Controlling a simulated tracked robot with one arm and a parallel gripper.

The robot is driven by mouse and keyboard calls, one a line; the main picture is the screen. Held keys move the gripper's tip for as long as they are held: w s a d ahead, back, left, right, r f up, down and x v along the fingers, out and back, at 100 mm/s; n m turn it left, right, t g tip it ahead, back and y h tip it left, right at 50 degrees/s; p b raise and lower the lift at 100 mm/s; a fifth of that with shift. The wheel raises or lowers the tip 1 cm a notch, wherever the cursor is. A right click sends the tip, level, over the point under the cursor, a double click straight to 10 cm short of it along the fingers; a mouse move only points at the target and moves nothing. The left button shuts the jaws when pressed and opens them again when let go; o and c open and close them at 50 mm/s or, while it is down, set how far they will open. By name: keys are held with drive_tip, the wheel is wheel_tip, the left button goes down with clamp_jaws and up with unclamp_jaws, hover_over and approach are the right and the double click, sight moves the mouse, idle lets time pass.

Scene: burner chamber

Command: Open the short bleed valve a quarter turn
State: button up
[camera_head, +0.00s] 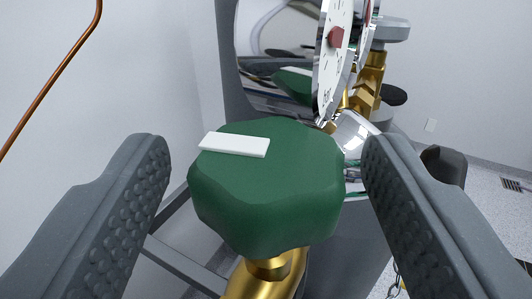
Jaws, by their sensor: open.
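A green lobed valve knob (275,195) with a white marker bar (234,145) on its top fills the middle of the view. It sits on a brass stem and body (266,275). The white bar lies nearly left to right, on the far left part of the top. My gripper (262,160) is open, with one grey finger on each side of the knob. Gaps show between the knob and both fingers, the left one a little wider. The lower part of the valve is cut off by the picture's edge.
Behind the knob stand a white dial gauge (333,50) with a red centre, brass fittings (368,85) and a shiny metal part (354,138). A copper tube (55,75) runs along the pale wall at left. A grey frame (185,262) lies below.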

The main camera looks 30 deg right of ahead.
drive_tip(key=c, duration=1)
drive_tip(key=shift+y+b, duration=0.3)
drive_tip(key=shift+b, duration=0.15)
drive_tip(key=n+y+b, duration=0.1)
drive_tip(key=b, duration=0.1)
drive_tip(key=n+t+y+b, duration=0.1)
drive_tip(key=y+b, duration=0.1)
drive_tip(key=shift+s+d+n+t, duration=0.1)
drive_tip(key=shift+d+n+t, duration=0.1)
drive_tip(key=shift+n+t, duration=0.15)
drive_tip(key=shift+y+b, duration=0.35)
drive_tip(key=shift+y, duration=0.05)
drive_tip(key=shift+r, duration=0.1)
drive_tip(key=o, duration=1)
drive_tip(key=shift+a, duration=0.1)
